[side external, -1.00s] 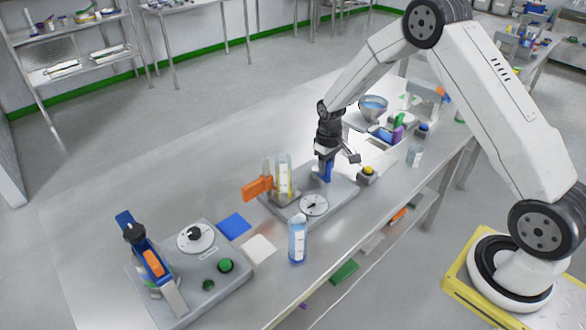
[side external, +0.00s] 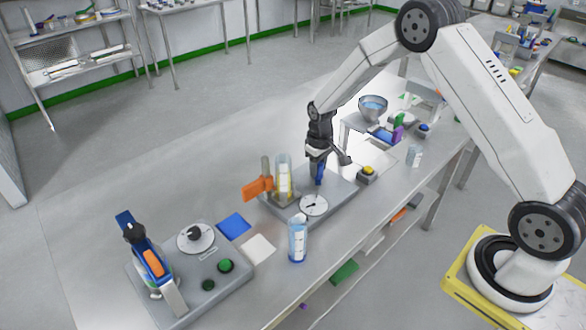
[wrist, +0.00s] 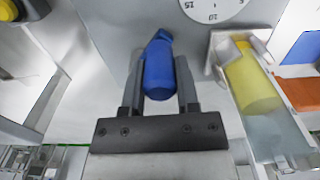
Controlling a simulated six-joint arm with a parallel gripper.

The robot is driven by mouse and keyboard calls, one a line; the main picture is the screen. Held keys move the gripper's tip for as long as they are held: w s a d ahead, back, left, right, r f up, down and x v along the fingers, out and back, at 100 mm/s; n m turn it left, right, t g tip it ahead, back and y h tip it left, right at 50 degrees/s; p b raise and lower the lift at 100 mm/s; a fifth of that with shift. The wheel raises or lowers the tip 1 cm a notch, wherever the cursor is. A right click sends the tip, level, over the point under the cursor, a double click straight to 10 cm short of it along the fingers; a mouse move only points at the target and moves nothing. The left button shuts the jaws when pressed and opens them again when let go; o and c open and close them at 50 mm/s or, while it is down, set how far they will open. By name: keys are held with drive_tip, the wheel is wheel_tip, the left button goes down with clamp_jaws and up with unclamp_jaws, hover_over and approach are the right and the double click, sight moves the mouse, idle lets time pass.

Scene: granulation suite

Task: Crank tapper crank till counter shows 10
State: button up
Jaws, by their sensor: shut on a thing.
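The tapper has a grey base (side external: 345,187) on the steel table, with a clear cylinder (side external: 283,176) of pale yellow material at its left end. The cylinder also shows at the right in the wrist view (wrist: 252,85). A white round counter dial (side external: 314,205) lies on the base. It is cut off at the top of the wrist view (wrist: 213,8), and its reading is too small to tell. My gripper (side external: 319,162) is shut on the blue crank handle (wrist: 158,70), which sits between both fingers. The crank arm beneath is hidden.
An orange part (side external: 257,188) juts left beside the cylinder. A yellow button (side external: 368,170) stands at the right of the base, and a blue-labelled bottle (side external: 298,242) in front. Another device (side external: 190,275) stands at the left.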

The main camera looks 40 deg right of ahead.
drive_tip(key=shift+w+a, duration=0.1)
drive_tip(key=shift+w, duration=0.05)
drive_tip(key=shift+w+a, duration=0.3)
drive_tip(key=shift+w, duration=0.2)
drive_tip(key=shift+w+a, duration=0.25)
drive_tip(key=shift+w, duration=0.2)
drive_tip(key=shift+w, duration=1.2)
drive_tip(key=shift+w+d, duration=0.1)
drive_tip(key=shift+w, duration=0.05)
